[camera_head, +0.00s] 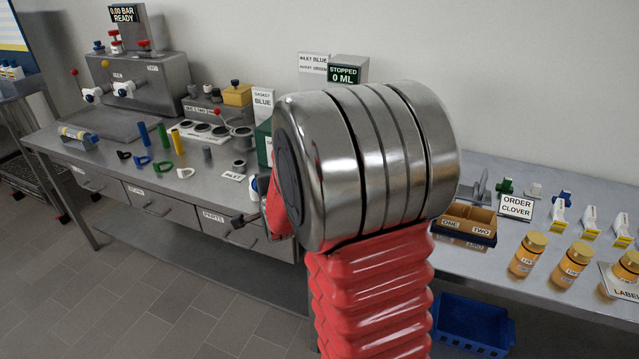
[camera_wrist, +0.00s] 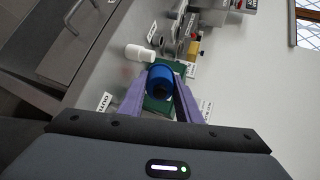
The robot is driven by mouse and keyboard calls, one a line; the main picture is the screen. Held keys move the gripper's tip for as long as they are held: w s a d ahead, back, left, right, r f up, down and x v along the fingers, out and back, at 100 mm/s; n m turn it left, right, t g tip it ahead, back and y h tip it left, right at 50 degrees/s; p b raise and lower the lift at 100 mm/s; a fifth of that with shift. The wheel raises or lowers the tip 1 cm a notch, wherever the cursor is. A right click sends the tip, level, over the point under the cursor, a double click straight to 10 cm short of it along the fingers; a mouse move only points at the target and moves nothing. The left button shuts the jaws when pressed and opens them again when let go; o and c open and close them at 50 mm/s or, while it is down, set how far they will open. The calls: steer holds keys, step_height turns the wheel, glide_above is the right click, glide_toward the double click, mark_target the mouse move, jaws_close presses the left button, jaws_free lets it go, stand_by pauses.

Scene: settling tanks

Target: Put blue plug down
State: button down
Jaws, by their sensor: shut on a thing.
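The blue plug (camera_wrist: 160,80) is a round blue piece with a dark centre, seen in the wrist view. My gripper (camera_wrist: 161,92) has its two purple fingers shut on it, one on each side. A green block (camera_wrist: 178,71) lies behind the plug in that view; I cannot tell whether the plug touches it. In the head view my red and metal arm hides most of the gripper and the plug. Several blue, green and yellow parts stand or lie on the left bench (camera_head: 215,168).
A white cylinder (camera_wrist: 138,52) stands close to the plug. A label card (camera_wrist: 105,101) is near the left finger. The right bench holds a two-part wooden tray (camera_head: 466,237), orange jars (camera_head: 528,254) and an order sign (camera_head: 515,207). A blue crate (camera_head: 471,322) is below.

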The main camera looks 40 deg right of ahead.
steer(key=s+d+m+g+h, duration=0.1)
steer(key=s+d+m+g, duration=0.2)
steer(key=d, duration=1)
steer(key=s+d+m+g+h, duration=0.1)
steer(key=s+d+g, duration=0.25)
steer(key=d, duration=0.95)
steer(key=s+d+f+m+g+y, duration=0.1)
steer(key=s+d+m+g, duration=0.2)
steer(key=s+d, duration=1.05)
steer(key=s+m+g+y, duration=0.2)
steer(key=s, duration=0.9)
steer(key=s+a+g+y, duration=0.1)
steer(key=s+a+y, duration=0.2)
steer(key=a, duration=0.8)
steer(key=shift+s+f+g+y, duration=0.25)
steer(key=shift+s+g+y, duration=0.15)
steer(key=shift+s, duration=0.35)
